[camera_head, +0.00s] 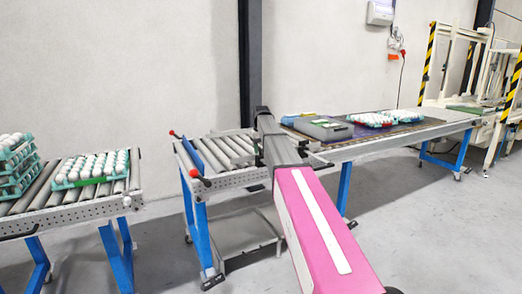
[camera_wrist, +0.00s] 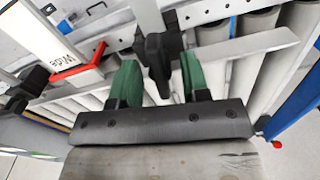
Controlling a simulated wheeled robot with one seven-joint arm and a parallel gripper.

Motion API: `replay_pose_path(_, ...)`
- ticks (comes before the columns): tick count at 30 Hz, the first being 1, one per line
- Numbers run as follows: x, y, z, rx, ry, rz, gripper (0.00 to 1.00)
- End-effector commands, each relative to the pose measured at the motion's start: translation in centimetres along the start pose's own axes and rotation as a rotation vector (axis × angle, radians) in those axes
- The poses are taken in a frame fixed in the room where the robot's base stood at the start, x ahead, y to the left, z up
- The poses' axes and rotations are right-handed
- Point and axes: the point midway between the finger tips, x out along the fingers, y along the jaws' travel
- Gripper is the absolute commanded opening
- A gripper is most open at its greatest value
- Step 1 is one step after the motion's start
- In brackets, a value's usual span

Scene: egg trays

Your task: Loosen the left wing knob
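A black wing knob (camera_wrist: 158,52) stands at the end of a pale metal bar near the top middle of the wrist view. My gripper (camera_wrist: 159,62) has two green fingers, one on each side of the knob. The fingers are apart, with a visible gap beside the knob, so my gripper is open around it. The knob's lower part reaches down between the fingers. In the head view, my pink arm reaches toward the middle roller conveyor (camera_head: 222,150), and the gripper and knob cannot be made out there.
In the wrist view, a red bracket (camera_wrist: 80,66) lies left of the fingers and a blue rail (camera_wrist: 292,108) at right. In the head view, egg trays (camera_head: 92,168) sit on the left conveyor. A grey box (camera_head: 324,128) and more egg trays (camera_head: 372,119) stand on the right table.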

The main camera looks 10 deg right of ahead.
Motion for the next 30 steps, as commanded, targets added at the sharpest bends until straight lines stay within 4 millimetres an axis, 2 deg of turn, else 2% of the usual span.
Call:
replay_pose_path(4,-0.4,0.0,0.0,0.0,0.0,0.0,0.42)
replay_pose_path(8,-1.8,0.0,-0.1,0.0,0.001,0.0,0.42)
replay_pose_path(15,-6.4,0.0,-0.1,0.0,0.002,0.0,0.42)
replay_pose_path(21,-9.4,0.0,-0.1,0.0,0.002,0.0,0.42)
replay_pose_path(25,-10.4,0.0,0.0,0.0,0.0,0.0,0.42)
replay_pose_path(30,-10.8,0.0,0.0,0.0,0.0,0.0,0.42)
